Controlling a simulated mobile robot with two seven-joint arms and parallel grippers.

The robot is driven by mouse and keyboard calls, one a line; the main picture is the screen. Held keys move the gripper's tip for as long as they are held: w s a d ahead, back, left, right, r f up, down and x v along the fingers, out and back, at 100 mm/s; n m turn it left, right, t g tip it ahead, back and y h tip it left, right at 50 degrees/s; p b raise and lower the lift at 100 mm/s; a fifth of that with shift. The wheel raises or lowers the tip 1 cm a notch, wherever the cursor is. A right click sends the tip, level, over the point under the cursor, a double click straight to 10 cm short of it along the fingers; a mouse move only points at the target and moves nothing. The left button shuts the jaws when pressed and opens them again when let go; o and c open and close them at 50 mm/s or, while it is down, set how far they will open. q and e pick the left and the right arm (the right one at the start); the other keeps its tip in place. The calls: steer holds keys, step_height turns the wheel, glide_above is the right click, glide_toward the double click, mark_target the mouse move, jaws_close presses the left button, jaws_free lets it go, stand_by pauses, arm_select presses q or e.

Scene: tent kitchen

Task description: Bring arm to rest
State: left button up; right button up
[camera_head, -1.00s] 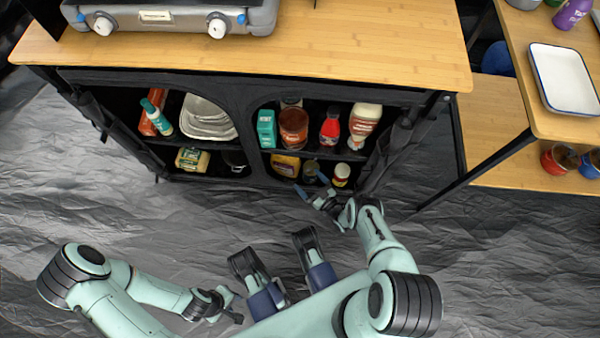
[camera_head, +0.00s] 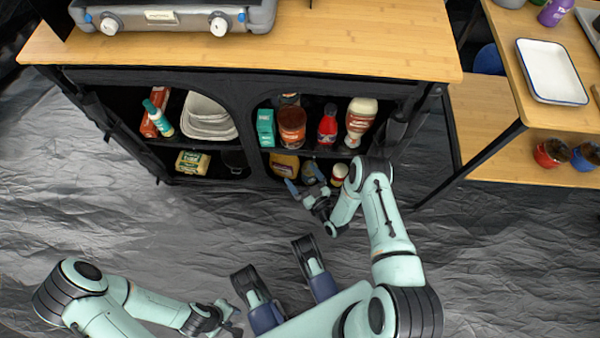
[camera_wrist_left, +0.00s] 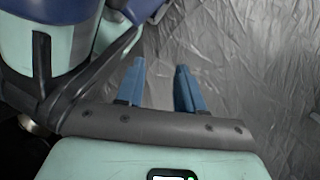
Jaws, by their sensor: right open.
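My right gripper (camera_head: 306,182) is open at the lower right opening of the black cabinet (camera_head: 250,80). Its blue fingers are spread in front of the lower shelf, near a yellow packet (camera_head: 284,165) and a small jar (camera_head: 339,174). I see nothing held between them; whether they touch any item I cannot tell. My left gripper (camera_head: 230,316) is low and left, above the floor and beside my base. In the left wrist view its two blue fingers (camera_wrist_left: 157,85) are apart with only grey floor between them.
The cabinet holds several bottles and jars, including a red bottle (camera_head: 327,128), plus metal trays (camera_head: 207,118). A stove (camera_head: 170,15) stands on its top. A side table at right bears a white tray (camera_head: 551,72). The crinkled grey floor (camera_head: 120,215) at left is clear.

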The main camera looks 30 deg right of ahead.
steer(key=shift+h, duration=0.3)
steer(key=shift+a+r, duration=0.25)
steer(key=shift+r, duration=1)
steer(key=shift+a+r, duration=0.25)
steer(key=shift+r, duration=1)
